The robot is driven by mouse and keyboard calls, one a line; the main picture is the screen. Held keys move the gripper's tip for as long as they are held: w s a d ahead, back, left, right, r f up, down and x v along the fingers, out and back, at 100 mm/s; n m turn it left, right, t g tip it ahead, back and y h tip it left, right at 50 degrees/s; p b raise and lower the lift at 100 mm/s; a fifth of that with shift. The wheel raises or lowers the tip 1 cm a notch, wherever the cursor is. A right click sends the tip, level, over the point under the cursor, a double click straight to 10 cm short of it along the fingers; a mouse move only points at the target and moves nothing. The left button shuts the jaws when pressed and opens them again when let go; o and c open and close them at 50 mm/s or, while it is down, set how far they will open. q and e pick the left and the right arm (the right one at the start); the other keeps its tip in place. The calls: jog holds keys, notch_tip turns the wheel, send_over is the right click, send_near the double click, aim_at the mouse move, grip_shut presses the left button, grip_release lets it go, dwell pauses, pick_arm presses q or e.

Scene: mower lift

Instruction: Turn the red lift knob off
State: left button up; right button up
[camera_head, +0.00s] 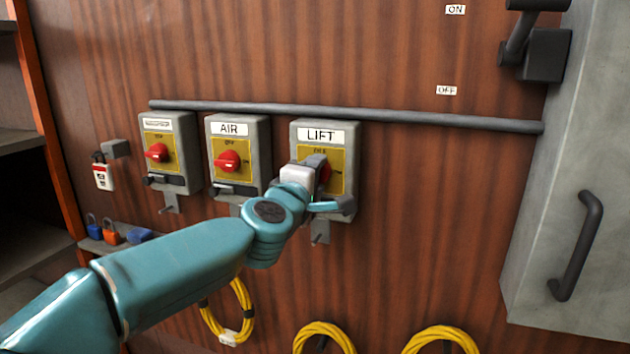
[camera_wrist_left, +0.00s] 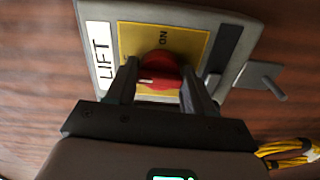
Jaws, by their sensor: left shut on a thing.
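The red lift knob (camera_wrist_left: 158,72) sits on a yellow plate in a grey switch box under a LIFT label (camera_head: 320,135). In the head view the knob (camera_head: 326,172) is mostly hidden behind my left gripper (camera_head: 318,172). In the left wrist view my left gripper (camera_wrist_left: 162,82) has a dark finger on each side of the knob and is shut on it. The word ON shows on the plate beside the knob in that view. My right gripper is not in view.
An AIR box (camera_head: 237,150) with a red knob and another similar box (camera_head: 168,150) stand to the left. A grey pipe (camera_head: 340,112) runs above. Yellow cable coils (camera_head: 325,338) hang below. A grey cabinet with a handle (camera_head: 577,245) is at the right. Small padlocks (camera_head: 110,232) sit lower left.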

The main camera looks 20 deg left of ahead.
pick_arm(q)
jog(key=shift+d+f+n, duration=0.1)
jog(key=shift+n, duration=0.4)
jog(key=o, duration=1)
jog(key=shift+s, duration=0.1)
jog(key=s, duration=0.5)
jog(key=s+b, duration=0.1)
jog(key=s, duration=1)
jog(key=shift+s+a, duration=0.1)
jog(key=shift+a, duration=0.2)
